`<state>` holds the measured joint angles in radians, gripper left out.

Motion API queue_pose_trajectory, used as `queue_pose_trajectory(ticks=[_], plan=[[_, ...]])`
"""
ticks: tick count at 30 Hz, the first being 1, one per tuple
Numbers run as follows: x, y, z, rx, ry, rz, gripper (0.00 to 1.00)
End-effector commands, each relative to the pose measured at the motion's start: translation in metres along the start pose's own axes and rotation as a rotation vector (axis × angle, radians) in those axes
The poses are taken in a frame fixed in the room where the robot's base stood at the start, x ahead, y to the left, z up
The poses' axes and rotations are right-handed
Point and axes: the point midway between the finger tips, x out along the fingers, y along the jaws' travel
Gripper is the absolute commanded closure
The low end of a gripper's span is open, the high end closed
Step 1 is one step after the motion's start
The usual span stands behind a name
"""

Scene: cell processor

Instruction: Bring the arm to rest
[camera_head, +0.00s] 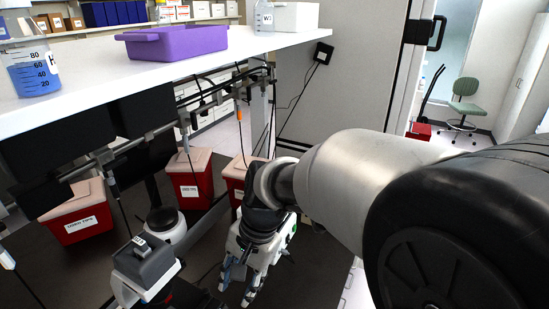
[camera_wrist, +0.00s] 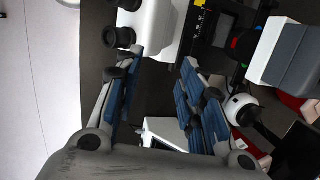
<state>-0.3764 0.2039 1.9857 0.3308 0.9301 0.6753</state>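My arm (camera_head: 345,175) reaches from the right side of the head view toward the lower middle. My gripper (camera_head: 238,290) hangs at its end over the dark bench, below and in front of the white shelf. In the wrist view my gripper (camera_wrist: 163,75) shows two blue-padded fingers standing well apart. The gap between them holds nothing. A white device with black eyepieces (camera_wrist: 160,25), seemingly a microscope, shows beyond the fingertips. I cannot tell how far it is from them.
The white shelf (camera_head: 110,75) carries a purple tray (camera_head: 178,42) and a beaker of blue liquid (camera_head: 35,78). Red bins with pale lids (camera_head: 190,180) stand under it. A grey and white instrument (camera_head: 145,268) is left of my gripper. A green chair (camera_head: 464,100) stands far right.

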Motion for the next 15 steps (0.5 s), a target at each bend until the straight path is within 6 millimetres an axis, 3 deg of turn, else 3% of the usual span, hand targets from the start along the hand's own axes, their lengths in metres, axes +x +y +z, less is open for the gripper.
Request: queue_pose_trajectory(ticks=[1, 6, 9, 15], plan=[[-0.021, 0.013, -0.003, -0.034, 0.041, -0.019, 0.64], [-0.081, 0.072, -0.003, -0.194, 0.202, -0.04, 0.64], [-0.107, 0.109, 0.002, -0.285, 0.3, -0.029, 0.64], [-0.135, 0.165, 0.015, -0.42, 0.454, 0.024, 0.64]])
